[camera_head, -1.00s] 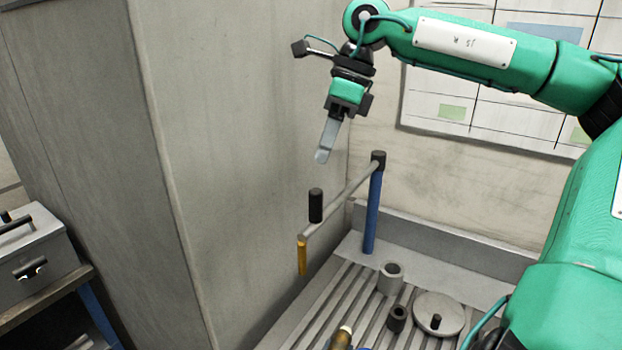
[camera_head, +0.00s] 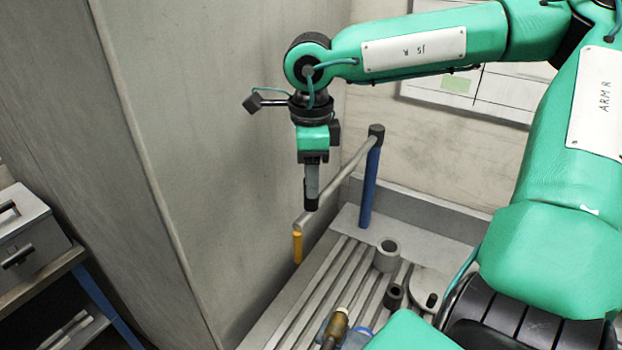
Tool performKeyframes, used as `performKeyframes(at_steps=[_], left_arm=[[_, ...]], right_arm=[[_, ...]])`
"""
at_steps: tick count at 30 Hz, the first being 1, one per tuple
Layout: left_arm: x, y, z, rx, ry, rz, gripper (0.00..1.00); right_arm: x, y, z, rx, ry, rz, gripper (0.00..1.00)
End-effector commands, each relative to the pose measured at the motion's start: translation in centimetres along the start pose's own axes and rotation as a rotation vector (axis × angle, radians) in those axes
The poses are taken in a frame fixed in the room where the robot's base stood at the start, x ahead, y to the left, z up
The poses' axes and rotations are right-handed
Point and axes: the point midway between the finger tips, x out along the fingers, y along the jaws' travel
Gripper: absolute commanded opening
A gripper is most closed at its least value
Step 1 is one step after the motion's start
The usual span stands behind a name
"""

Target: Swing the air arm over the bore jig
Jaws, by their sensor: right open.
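The air arm (camera_head: 346,174) is a grey bar on a blue post (camera_head: 370,185). Its free end, at the left, has a yellow nozzle (camera_head: 297,247) pointing down and an upright black knob (camera_head: 311,199). My right gripper (camera_head: 312,196) points straight down at the knob. Its fingers are open and overlap the knob's upper part in the picture; whether they touch it I cannot tell. A grey hollow cylinder (camera_head: 387,255), perhaps the bore jig, stands on the slotted bed right of the nozzle. My left gripper is not in view.
The slotted bed (camera_head: 318,291) also holds a small dark ring (camera_head: 393,297), a grey disc (camera_head: 421,281) with a black peg, and a brass-coloured piece (camera_head: 337,324) at the front. A tall grey wall (camera_head: 220,150) stands close left. A grey case (camera_head: 28,236) sits far left.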

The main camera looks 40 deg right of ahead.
Motion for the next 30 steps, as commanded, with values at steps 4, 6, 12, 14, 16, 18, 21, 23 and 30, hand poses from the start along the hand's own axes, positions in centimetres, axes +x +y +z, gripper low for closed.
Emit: performKeyframes(at_steps=[4, 6, 12, 14, 16, 18, 21, 23, 30], left_arm=[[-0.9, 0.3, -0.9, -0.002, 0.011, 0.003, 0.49], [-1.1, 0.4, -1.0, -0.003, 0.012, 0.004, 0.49], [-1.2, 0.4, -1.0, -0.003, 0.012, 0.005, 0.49], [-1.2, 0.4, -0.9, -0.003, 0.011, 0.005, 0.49], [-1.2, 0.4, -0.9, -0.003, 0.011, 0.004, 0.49], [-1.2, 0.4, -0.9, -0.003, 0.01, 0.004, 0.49], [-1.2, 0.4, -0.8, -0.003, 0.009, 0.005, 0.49], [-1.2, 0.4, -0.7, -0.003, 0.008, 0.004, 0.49], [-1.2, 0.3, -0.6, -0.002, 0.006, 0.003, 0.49]], right_arm=[[1.9, 0.1, 0.0, 0.0, 0.001, 0.003, 0.47], [2.5, 0.0, 0.0, 0.0, 0.001, 0.001, 0.47], [3.4, 0.0, 0.0, 0.0, -0.001, 0.0, 0.47], [3.5, 0.0, 0.0, 0.0, -0.001, -0.001, 0.47], [3.5, 0.0, 0.0, 0.0, -0.001, -0.001, 0.47], [3.5, 0.0, 0.0, 0.0, -0.001, -0.001, 0.47], [3.5, 0.0, 0.0, 0.0, -0.001, -0.001, 0.37], [3.5, 0.0, 0.0, 0.0, -0.001, -0.001, 0.25], [3.5, 0.0, 0.0, 0.0, -0.002, -0.001, 0.0]])
